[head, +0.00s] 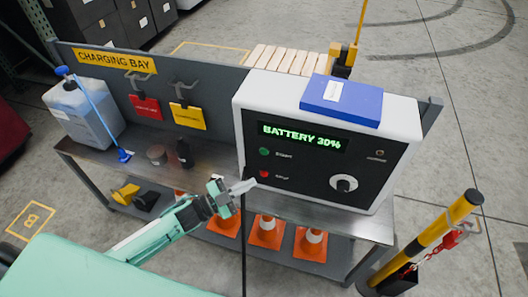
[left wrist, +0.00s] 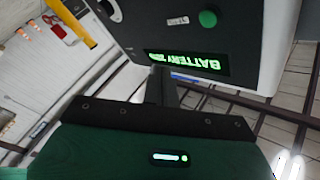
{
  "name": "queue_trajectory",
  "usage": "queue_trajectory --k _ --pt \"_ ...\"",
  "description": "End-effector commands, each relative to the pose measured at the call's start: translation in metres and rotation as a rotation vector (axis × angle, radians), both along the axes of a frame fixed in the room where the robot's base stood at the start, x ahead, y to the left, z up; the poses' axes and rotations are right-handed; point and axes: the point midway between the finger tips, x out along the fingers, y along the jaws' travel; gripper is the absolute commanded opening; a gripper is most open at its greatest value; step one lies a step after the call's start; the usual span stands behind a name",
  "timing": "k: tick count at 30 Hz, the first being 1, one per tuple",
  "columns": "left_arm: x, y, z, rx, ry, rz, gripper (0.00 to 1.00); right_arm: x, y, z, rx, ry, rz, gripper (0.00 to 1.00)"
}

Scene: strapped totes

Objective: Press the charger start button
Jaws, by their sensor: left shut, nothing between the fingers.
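The charger (head: 400,112) is a white box with a black front panel, standing on the metal bench. Its display reads "BATTERY 30%". A green button (head: 264,152) with a label like "START" sits at the panel's left, above a red button (head: 264,174). The green button also shows in the left wrist view (left wrist: 207,18). My left gripper (head: 244,187) is shut and empty, its tip near the panel's lower left corner, below the red button in the picture. In the left wrist view the shut fingers (left wrist: 163,86) point toward the panel; contact cannot be told. My right gripper is not in view.
A blue binder-like item (head: 342,101) lies on the charger. A jug (head: 85,112), a blue-handled tool (head: 101,118) and small dark containers stand on the bench (head: 215,160). Orange cones (head: 266,232) sit on the lower shelf. A yellow-black post (head: 430,238) stands at the right.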

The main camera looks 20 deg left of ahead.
Motion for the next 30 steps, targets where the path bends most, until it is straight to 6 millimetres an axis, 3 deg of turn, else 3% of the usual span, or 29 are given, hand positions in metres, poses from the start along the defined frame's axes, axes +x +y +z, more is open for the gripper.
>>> queue_trajectory --k 8,21,30 --pt "0.007 0.000 -0.001 -0.001 0.000 0.002 0.00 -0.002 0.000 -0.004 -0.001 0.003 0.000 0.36" --pt "0.065 -0.002 -0.002 0.001 -0.001 0.003 0.00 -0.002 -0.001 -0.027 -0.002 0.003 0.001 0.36" --pt "0.087 -0.003 -0.001 -0.001 0.001 0.003 0.00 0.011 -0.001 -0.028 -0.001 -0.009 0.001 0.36"
